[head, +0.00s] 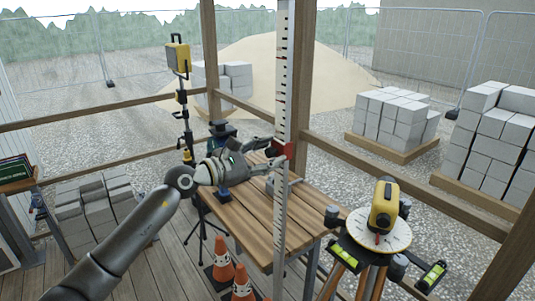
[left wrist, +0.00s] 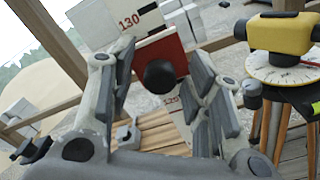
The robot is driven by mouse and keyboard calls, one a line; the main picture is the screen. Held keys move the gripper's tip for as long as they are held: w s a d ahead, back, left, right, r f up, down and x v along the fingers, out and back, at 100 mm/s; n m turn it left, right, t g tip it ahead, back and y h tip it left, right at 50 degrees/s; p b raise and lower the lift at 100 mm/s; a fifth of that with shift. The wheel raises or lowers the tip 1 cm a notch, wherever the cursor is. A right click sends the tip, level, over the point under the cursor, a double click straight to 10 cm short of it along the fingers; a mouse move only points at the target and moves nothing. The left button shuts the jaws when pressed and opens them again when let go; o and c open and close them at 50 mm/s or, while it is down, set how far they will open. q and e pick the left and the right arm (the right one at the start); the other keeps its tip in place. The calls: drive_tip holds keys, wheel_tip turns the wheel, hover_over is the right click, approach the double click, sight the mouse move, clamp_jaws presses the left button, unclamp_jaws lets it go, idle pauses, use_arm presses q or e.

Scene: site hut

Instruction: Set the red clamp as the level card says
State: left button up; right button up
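The tall white levelling staff (head: 285,70) stands upright at the near edge of the wooden table. The red clamp (head: 284,150) sits on it; in the left wrist view the red clamp (left wrist: 158,52) has a round black knob (left wrist: 159,77) facing me. The number 130 shows on the staff above the clamp and what looks like 125 below it. My left gripper (head: 268,148) is at the clamp, its fingers (left wrist: 166,85) open on either side of the knob, with gaps visible. I see no readable level card. My right gripper is not in view.
A yellow level (head: 384,205) on a tripod stands right of the staff. The wooden table (head: 240,215) holds a small grey object (left wrist: 127,135). Traffic cones (head: 223,262) stand below. A yellow device on a pole (head: 178,58) and wooden rails surround the table. Block stacks (head: 395,118) are beyond.

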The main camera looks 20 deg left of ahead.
use_arm(q)
drive_tip(key=v, duration=1.2)
idle(0.5)
